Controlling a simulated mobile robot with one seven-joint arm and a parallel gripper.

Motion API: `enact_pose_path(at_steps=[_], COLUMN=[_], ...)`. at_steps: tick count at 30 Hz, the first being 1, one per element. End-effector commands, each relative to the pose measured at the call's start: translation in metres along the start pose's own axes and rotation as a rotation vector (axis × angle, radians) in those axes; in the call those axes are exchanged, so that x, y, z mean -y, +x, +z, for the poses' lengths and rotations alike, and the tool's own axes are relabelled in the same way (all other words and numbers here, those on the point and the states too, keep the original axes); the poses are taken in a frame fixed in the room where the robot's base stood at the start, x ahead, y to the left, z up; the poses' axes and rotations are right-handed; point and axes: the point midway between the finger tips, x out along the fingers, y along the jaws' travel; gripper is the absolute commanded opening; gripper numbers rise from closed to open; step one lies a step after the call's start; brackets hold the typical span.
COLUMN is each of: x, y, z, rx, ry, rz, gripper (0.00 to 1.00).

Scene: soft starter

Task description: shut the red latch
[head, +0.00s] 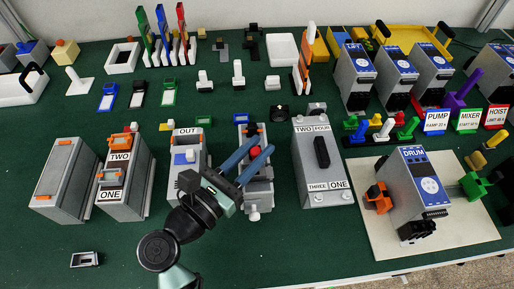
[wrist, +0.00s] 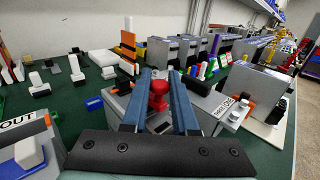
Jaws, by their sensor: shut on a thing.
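The red latch (head: 254,152) sits on a grey box (head: 259,191) in the middle of the bench, mostly hidden by my fingers in the head view. In the wrist view the red latch (wrist: 158,92) shows as an upright red knob between my two blue fingers. My gripper (head: 264,146) reaches over the box from the front left. It is shut on the red latch, with a finger on each side, as the wrist view (wrist: 160,76) also shows. Whether the latch is fully down cannot be told.
The OUT box (head: 189,165) stands to the left. The DRUM unit (head: 414,190) stands on a cream board (head: 460,236) farther right. Green bench shows at the front.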

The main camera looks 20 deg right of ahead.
Motion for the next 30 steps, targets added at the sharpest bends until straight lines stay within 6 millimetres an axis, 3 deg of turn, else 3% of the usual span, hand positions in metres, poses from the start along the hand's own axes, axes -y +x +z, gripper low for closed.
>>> enact_pose_path(at_steps=[5, 6, 10, 22, 30], x=[0.000, 0.000, 0.000, -0.001, -0.001], y=[0.001, 0.001, 0.001, -0.006, -0.059], z=[0.002, 0.002, 0.001, -0.001, -0.002], rx=[0.003, 0.003, 0.002, -0.001, -0.001], ry=[0.002, 0.002, 0.001, 0.001, 0.001], rz=[-0.007, -0.007, -0.007, -0.004, 0.000], gripper=[0.00, 0.30, 0.54, 0.55, 0.55])
